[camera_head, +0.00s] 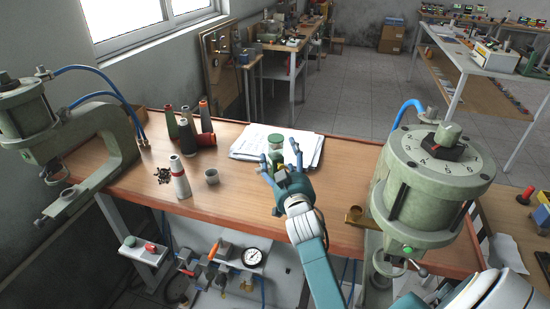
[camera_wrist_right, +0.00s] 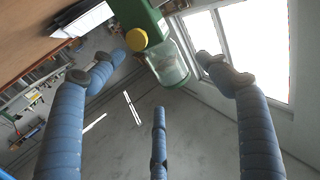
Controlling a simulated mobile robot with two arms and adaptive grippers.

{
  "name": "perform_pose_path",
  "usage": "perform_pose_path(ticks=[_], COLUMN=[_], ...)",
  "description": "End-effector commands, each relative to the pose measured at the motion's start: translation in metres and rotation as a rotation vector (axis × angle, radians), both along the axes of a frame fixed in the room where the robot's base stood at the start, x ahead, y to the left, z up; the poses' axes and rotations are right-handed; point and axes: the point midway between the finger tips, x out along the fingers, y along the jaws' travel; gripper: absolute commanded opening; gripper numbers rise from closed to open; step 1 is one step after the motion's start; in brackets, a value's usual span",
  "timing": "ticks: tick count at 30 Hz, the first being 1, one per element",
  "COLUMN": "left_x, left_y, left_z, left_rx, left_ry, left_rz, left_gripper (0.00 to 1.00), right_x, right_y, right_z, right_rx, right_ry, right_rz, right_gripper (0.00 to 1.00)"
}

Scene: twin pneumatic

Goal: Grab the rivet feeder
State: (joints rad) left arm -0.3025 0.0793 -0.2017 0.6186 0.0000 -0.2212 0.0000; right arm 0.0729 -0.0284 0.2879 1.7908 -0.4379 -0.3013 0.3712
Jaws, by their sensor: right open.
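The rivet feeder, a small green body with a clear jar, stands on the wooden bench in front of the paper stack; its jar (camera_head: 276,143) shows in the head view. In the right wrist view the feeder's green body (camera_wrist_right: 143,14), round yellow knob and clear glass jar (camera_wrist_right: 170,66) lie between and beyond the spread fingers. My right gripper (camera_head: 279,168) reaches over the bench from the front, and its blue fingers hide the feeder's lower part. The right gripper (camera_wrist_right: 158,70) is open and holds nothing. Whether a finger touches the feeder cannot be told. My left gripper is out of view.
Papers (camera_head: 303,150) lie behind the feeder. Large green pneumatic machines flank the bench, one left (camera_head: 110,140) and one right (camera_head: 432,190). Bare wood lies left of the gripper.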

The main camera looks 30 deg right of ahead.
Motion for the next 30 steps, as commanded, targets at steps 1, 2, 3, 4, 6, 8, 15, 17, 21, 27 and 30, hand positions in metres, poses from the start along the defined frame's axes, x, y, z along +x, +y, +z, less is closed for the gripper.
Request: perform_pose_path(ticks=[1,2,3,4,6,8,15,17,21,27,30], left_x=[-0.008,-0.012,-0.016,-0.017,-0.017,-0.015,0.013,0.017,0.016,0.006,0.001], left_y=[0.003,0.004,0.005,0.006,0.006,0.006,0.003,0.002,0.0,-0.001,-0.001], left_z=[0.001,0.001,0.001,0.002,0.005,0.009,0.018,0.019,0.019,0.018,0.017], left_rx=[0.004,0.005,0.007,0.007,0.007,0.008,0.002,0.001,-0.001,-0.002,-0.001], left_ry=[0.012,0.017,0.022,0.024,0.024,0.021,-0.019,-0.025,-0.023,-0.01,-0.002], left_rz=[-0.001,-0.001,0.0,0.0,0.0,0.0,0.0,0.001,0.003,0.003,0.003], left_gripper=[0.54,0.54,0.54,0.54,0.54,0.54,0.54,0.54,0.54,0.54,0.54], right_x=[0.004,0.006,0.007,0.009,0.015,0.022,0.05,0.053,0.055,0.054,0.054], right_y=[-0.002,-0.003,-0.003,-0.004,-0.007,-0.01,-0.022,-0.023,-0.024,-0.024,-0.024], right_z=[0.001,0.0,0.0,0.0,0.0,0.0,-0.003,-0.003,-0.005,-0.005,-0.004], right_rx=[0.0,0.0,0.001,0.001,0.002,0.002,0.0,0.001,0.002,0.002,0.002], right_ry=[0.0,0.001,0.001,0.001,0.001,0.001,0.001,0.001,0.001,0.001,0.001], right_rz=[0.0,0.0,-0.001,-0.001,-0.001,-0.001,-0.001,-0.001,0.0,0.0,0.0], right_gripper=[0.76,0.76,0.76,0.76,0.76,0.76,0.76,0.76,0.76,0.6,0.4])
